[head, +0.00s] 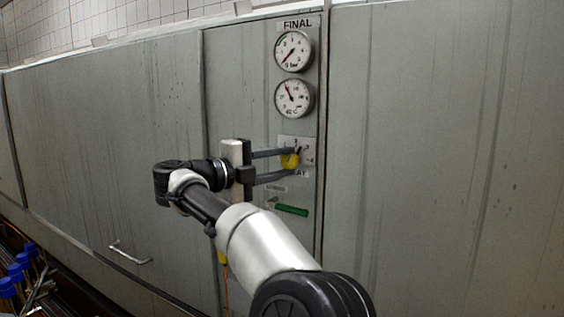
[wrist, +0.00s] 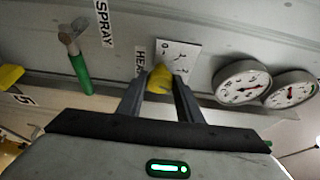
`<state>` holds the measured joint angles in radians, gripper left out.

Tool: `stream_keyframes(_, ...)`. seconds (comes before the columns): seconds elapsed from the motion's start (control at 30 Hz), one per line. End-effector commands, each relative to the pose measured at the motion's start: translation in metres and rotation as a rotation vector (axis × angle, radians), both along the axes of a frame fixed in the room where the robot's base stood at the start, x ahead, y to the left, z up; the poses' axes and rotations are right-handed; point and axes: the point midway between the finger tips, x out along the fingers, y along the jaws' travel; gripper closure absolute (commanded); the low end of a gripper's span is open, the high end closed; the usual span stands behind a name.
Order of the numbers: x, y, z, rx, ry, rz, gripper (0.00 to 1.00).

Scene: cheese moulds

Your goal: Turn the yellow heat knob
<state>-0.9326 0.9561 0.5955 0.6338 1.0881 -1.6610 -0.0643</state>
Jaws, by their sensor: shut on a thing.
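The yellow heat knob (head: 289,160) sits on a white numbered plate on the grey panel, below two round gauges. In the wrist view the yellow knob (wrist: 160,80) shows between the fingertips, beside the HEAT label. My gripper (head: 293,162) reaches the panel from the left, and its two dark fingers are shut on the knob. In the wrist view my gripper (wrist: 160,86) has one finger on each side of the knob. The fingers partly hide the knob and the plate's markings in the head view.
The upper gauge (head: 293,51) and lower gauge (head: 294,98) are above the knob. A green-handled lever (head: 291,210) is below it, next to the SPRAY label (wrist: 104,22) in the wrist view. A metal handle (head: 130,254) is at lower left. Blue-topped items (head: 17,272) stand far left.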

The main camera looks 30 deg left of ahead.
Motion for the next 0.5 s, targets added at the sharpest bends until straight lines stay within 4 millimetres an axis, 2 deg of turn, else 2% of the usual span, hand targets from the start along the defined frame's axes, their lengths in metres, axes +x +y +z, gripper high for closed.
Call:
stream_keyframes(0.33, -0.0002, 0.0004, -0.0012, 0.001, 0.002, 0.000, 0.90)
stream_keyframes(0.37, -0.0002, 0.0003, -0.0012, 0.001, 0.002, 0.000, 0.63)
stream_keyframes(0.43, -0.0002, 0.0003, -0.0011, 0.000, 0.001, 0.000, 0.51)
stream_keyframes(0.5, -0.0001, 0.0003, -0.0009, 0.000, 0.001, 0.000, 0.50)
